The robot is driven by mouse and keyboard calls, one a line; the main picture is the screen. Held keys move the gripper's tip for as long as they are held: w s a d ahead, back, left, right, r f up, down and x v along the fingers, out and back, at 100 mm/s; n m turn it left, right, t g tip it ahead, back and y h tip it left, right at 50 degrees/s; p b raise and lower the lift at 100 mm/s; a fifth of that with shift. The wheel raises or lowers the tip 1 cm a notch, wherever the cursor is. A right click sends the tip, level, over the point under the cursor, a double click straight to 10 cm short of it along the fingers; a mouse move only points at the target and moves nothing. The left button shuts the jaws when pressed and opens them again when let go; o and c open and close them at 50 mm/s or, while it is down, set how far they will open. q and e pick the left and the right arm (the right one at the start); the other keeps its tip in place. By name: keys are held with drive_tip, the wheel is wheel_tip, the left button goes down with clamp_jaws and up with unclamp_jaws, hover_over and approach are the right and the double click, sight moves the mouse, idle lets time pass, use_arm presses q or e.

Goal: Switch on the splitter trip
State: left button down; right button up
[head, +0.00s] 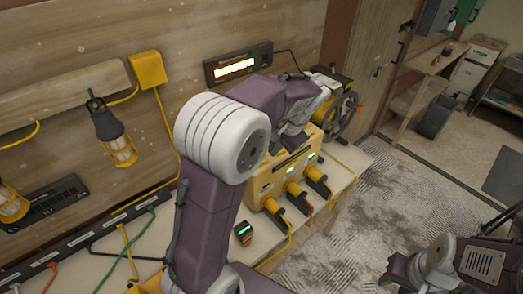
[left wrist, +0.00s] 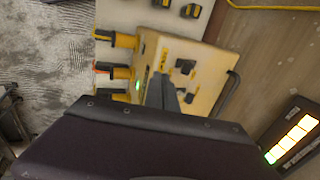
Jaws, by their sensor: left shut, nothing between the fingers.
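The splitter is a yellow box (head: 264,184) on the bench, with several yellow-and-black plugs in its front and small green lights. It also shows in the left wrist view (left wrist: 208,70), with dark fittings on its top face. I cannot tell which fitting is the trip or how it is set. My left gripper (left wrist: 163,88) is shut and empty, its dark fingers over the splitter; contact is unclear. In the head view my left arm hides part of the box, and the fingertips are hard to make out. My right gripper (head: 394,272) is low at the right, away from the bench.
A lit display (head: 236,66) is on the wooden wall, above the bench. A small device with a green screen (head: 243,232) and cables lie on the bench. Yellow work lamps (head: 121,150) hang at the left.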

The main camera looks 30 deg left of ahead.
use_arm(q)
drive_tip(key=a+f, duration=0.1)
drive_tip(key=f, duration=0.1)
drive_tip(key=w+a+f+p, duration=0.1)
drive_tip(key=a+f, duration=0.1)
drive_tip(key=w+a+f+p, duration=0.1)
drive_tip(key=a, duration=0.1)
drive_tip(key=shift+w+a+f, duration=0.1)
drive_tip(key=shift+f, duration=0.3)
drive_tip(key=shift+a, duration=0.4)
drive_tip(key=shift+w+d+p, duration=0.1)
drive_tip(key=shift+p, duration=0.2)
